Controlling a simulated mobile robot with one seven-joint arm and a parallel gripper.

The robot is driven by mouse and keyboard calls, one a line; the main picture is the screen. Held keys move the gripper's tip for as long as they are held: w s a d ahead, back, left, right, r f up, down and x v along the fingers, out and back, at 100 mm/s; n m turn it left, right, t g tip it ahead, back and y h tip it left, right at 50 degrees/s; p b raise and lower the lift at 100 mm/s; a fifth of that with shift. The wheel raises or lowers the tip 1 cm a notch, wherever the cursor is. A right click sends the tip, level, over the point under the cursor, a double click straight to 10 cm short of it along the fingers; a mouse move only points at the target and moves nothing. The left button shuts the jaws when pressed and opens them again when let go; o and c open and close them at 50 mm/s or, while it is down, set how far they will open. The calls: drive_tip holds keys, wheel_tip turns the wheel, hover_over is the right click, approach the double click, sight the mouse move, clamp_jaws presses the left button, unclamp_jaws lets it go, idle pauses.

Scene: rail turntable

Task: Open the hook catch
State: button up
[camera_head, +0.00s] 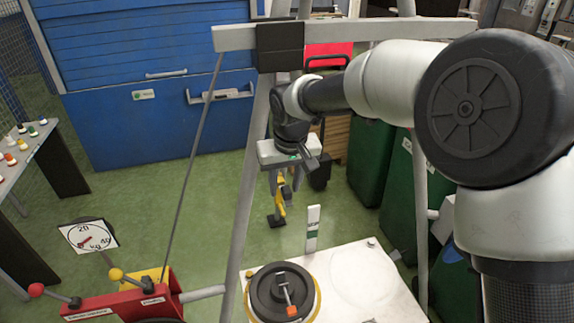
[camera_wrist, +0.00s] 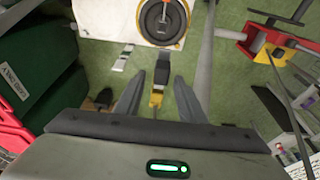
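My gripper (camera_head: 286,184) hangs below the arm in the middle of the head view, pointing down. In the wrist view its two grey fingers (camera_wrist: 158,100) stand apart. A narrow yellow piece with a black end (camera_wrist: 156,98) shows between them, with gaps on both sides. The same yellow piece (camera_head: 282,200) hangs under my gripper in the head view, its black end lowest. It may be the hook; I cannot tell which part is the catch. Its upper part is hidden by my gripper. I see no clear contact between fingers and yellow piece.
A white table (camera_head: 355,290) with a black round turntable (camera_head: 268,291) and red-tipped lever stands below. A grey post (camera_head: 254,170) runs close left of my gripper. A red stand with ball-ended levers (camera_head: 130,300) is at lower left. Green bins (camera_head: 372,160) stand at right.

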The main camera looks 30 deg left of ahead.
sight(290, 205)
drive_tip(key=v, duration=1.6)
drive_tip(key=shift+r+b, duration=0.3)
drive_tip(key=shift+r, duration=0.05)
drive_tip(key=shift+s, duration=0.1)
